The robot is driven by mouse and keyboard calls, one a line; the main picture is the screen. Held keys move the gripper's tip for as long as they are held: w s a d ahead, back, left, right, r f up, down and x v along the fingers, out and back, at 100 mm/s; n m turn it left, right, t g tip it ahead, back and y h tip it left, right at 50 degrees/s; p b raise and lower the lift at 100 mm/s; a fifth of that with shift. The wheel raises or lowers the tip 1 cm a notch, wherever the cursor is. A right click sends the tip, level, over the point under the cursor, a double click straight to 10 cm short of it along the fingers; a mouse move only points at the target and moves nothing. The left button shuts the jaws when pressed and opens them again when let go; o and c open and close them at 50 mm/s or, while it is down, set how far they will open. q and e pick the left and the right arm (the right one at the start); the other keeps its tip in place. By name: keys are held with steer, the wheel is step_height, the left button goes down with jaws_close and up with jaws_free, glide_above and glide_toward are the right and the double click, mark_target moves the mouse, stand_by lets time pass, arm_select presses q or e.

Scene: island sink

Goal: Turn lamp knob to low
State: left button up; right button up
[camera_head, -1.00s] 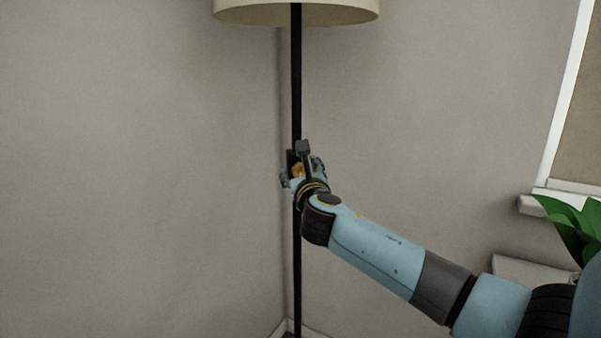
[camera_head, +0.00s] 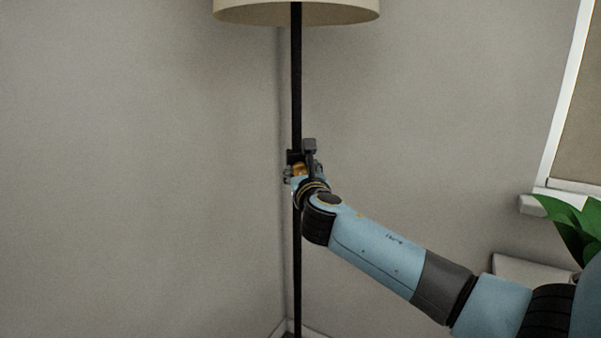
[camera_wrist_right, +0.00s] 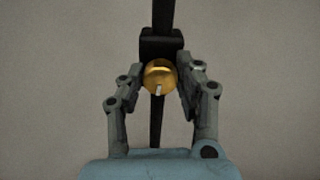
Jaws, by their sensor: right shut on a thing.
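The floor lamp has a black pole (camera_head: 297,90) and a cream shade (camera_head: 296,12) in the head view. My right gripper (camera_head: 298,168) is at the pole, at a dark block with a gold knob (camera_head: 299,170) on it. In the right wrist view the round gold knob (camera_wrist_right: 160,77) sits between the two fingers of my right gripper (camera_wrist_right: 161,80), which are shut on it from both sides. A pale mark on the knob points down, slightly left. The black block (camera_wrist_right: 161,43) shows just above the knob. My left gripper is not in view.
Grey walls (camera_head: 130,170) meet in a corner behind the pole. A green plant (camera_head: 572,228) and a window frame (camera_head: 562,110) are at the right. The space left of the pole is clear.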

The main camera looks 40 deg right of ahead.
steer(key=m, duration=0.4)
steer(key=shift+f+b, duration=0.1)
steer(key=shift+b, duration=0.3)
steer(key=m+b, duration=0.1)
steer(key=m, duration=0.3)
steer(key=shift+s, duration=0.1)
steer(key=m+b, duration=0.1)
steer(key=m, duration=0.3)
steer(key=shift+d+f+m+b, duration=0.1)
steer(key=shift+f+m+b, duration=0.05)
steer(key=shift+m+b, duration=0.95)
steer(key=shift+m, duration=1.1)
steer(key=o, duration=1.2)
steer(key=shift+c, duration=0.2)
